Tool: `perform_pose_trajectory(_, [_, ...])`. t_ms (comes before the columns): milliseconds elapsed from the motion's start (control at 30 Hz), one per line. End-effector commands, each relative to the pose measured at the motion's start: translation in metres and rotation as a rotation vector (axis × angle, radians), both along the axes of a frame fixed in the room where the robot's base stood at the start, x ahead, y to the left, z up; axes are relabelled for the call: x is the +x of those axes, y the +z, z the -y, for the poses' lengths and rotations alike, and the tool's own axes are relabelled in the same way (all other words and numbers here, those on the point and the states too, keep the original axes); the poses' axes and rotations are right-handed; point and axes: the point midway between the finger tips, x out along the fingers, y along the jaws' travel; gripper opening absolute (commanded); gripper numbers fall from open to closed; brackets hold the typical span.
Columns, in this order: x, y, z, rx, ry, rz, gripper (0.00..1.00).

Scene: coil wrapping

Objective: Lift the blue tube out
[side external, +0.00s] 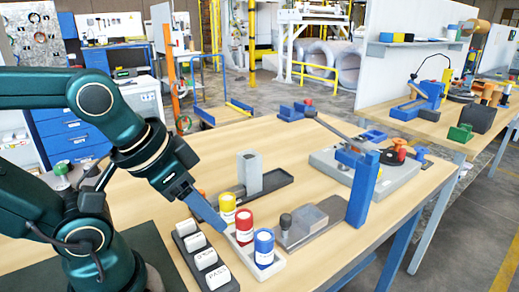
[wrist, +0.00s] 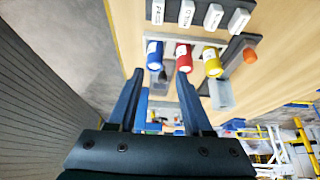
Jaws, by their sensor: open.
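The blue tube (side external: 264,248) stands upright in a white rack (side external: 262,275), nearest the camera in a row with a red tube (side external: 244,227) and a yellow tube (side external: 227,206). In the wrist view the blue tube (wrist: 154,56) is at the left of the row, beyond the fingertips, with the red tube (wrist: 184,58) and yellow tube (wrist: 212,63) to its right. My gripper (side external: 219,224) points down at a slant, left of the tubes in the side view. In the wrist view my gripper (wrist: 159,74) is open, with nothing held between its fingers.
A dark tray of white labelled blocks (side external: 204,258) lies left of the tubes. A grey block in a dark tray (side external: 249,172) stands behind them. A grey fixture (side external: 308,222) and a blue post (side external: 361,188) stand to the right.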

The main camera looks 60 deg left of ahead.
Motion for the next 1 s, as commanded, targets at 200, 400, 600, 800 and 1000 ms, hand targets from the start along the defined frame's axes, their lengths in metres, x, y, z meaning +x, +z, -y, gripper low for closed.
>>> perform_pose_trajectory(200, [0.0, 0.0, 0.0, 0.0, 0.0, 0.0, 0.81])
perform_pose_trajectory(400, [0.0, 0.0, 0.0, 0.0, 0.0, 0.0, 0.81])
perform_pose_trajectory(600, [0.008, 0.004, -0.003, -0.022, 0.066, 0.041, 0.81])
perform_pose_trajectory(800, [0.042, 0.004, -0.011, -0.05, 0.208, 0.092, 0.81])
perform_pose_trajectory(1000, [0.073, -0.019, -0.006, -0.062, 0.262, 0.062, 0.81])
